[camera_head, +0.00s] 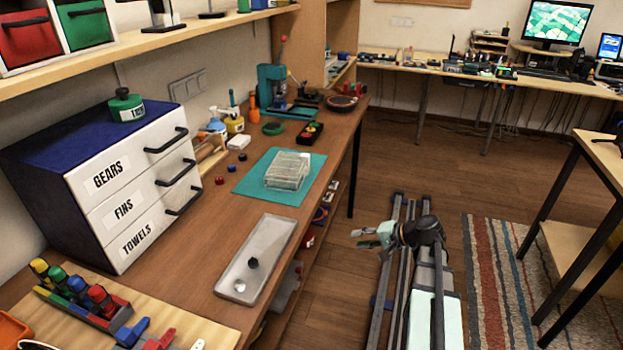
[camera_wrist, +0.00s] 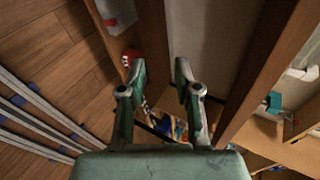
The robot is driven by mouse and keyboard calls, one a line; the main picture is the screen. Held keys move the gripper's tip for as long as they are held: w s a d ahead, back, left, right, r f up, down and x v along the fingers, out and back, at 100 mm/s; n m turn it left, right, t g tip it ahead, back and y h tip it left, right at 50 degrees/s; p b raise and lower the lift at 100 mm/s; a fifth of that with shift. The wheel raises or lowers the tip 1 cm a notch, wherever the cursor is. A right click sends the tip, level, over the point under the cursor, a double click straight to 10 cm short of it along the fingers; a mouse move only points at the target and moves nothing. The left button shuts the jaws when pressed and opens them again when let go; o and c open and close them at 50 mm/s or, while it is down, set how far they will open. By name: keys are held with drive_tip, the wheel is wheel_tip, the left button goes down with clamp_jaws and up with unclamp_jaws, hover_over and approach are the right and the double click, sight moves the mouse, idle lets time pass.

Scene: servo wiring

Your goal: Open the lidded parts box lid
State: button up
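The lidded parts box (camera_head: 287,171) is a clear, see-through box on a teal mat (camera_head: 250,187) on the wooden workbench. Its lid looks shut. My gripper (camera_head: 357,238) is off the bench, to the right of its front edge and apart from the box. In the wrist view my gripper (camera_wrist: 158,72) shows two green fingers spread apart with nothing between them. The box cannot be made out in the wrist view.
A grey tray (camera_head: 276,236) with two small round parts lies nearer on the bench. A drawer cabinet (camera_head: 105,220) stands at the left. A green tape roll (camera_head: 273,129) and a dark device (camera_head: 310,133) lie behind the mat. Shelves sit under the bench.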

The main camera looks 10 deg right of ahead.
drive_tip(key=w+r+t+y, duration=0.3)
drive_tip(key=r+t+y, duration=0.15)
drive_tip(key=r, duration=1.25)
drive_tip(key=p, duration=0.1)
approach(290, 166)
drive_tip(key=shift+w+a+f+g+y, duration=0.15)
drive_tip(key=shift+w+a, duration=0.25)
drive_tip(key=shift+w, duration=0.2)
drive_tip(key=shift+w+a+f+g+y, duration=0.15)
drive_tip(key=shift+w+a, duration=0.25)
drive_tip(key=shift+w, duration=0.2)
clamp_jaws()
